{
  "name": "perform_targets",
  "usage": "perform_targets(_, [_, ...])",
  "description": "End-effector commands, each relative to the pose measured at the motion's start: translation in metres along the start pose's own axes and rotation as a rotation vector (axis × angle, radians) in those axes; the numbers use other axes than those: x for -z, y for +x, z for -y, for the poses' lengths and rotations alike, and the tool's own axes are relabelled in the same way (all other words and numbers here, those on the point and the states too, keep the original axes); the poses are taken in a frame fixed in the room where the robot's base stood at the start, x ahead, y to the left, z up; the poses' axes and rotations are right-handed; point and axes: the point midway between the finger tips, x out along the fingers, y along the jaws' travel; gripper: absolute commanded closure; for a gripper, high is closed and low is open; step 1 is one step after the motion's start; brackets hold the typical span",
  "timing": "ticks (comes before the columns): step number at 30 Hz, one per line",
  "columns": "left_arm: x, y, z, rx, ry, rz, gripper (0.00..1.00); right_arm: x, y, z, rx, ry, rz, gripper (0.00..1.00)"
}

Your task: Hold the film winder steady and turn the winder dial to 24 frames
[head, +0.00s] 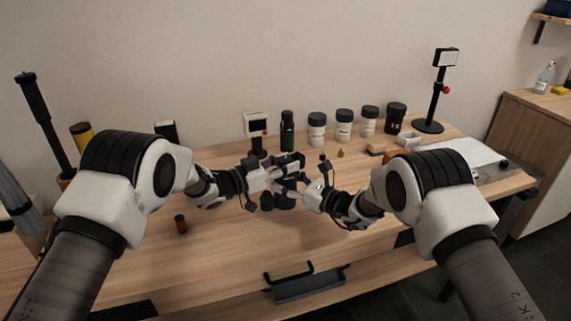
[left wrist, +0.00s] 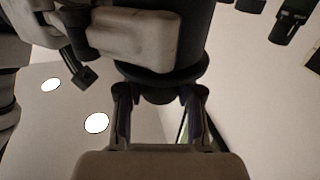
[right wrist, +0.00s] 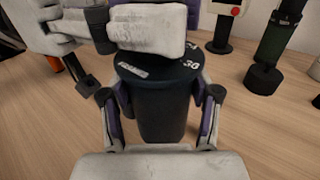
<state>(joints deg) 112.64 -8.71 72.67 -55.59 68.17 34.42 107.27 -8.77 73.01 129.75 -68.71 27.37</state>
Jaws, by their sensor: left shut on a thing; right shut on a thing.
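The film winder (right wrist: 160,108) is a dark upright cylinder near the middle of the table; my grippers largely cover it in the head view (head: 285,201). My right gripper (right wrist: 160,100) has one finger on each side of its body. The dark dial (right wrist: 160,70) on top carries white numerals; "36" reads at its right edge, and other marks are partly hidden. My left gripper (left wrist: 160,98) is shut on the narrow dark knob above the dial. That view looks upside down. The left gripper's pale body hides the dial's far side in the right wrist view. I see no pointer mark clearly.
Behind stand a white timer (head: 256,124), a dark green bottle (head: 287,132) and several labelled jars (head: 317,130). A light panel (head: 462,158) lies right. The front middle of the table is clear.

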Motion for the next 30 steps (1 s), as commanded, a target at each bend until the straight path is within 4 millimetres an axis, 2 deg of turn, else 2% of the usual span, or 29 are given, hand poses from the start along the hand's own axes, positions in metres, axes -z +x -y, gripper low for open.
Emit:
perform_targets(12, [0.001,0.0004,0.0002,-0.196,0.002,0.0,0.99,0.0007,0.0011,-0.0031,-0.008,-0.002,-0.001,0.85])
perform_targets(26, [0.0007,0.0,0.0001,-0.216,0.001,0.003,0.99,0.0009,0.001,-0.0029,-0.007,-0.003,-0.002,0.85])
perform_targets(27, [0.0007,0.0,0.0001,-0.216,0.001,0.003,0.57,0.0009,0.0009,-0.0029,-0.007,-0.003,-0.002,0.85])
perform_targets(29, [0.0006,-0.0001,0.0001,-0.216,0.0,0.003,0.37,0.0009,0.0008,-0.0026,-0.007,-0.003,-0.002,0.85])
perform_targets(30, [0.0005,-0.0001,0.0001,-0.216,0.0,0.003,0.37,0.0009,0.0008,-0.0024,-0.006,-0.002,-0.002,0.85])
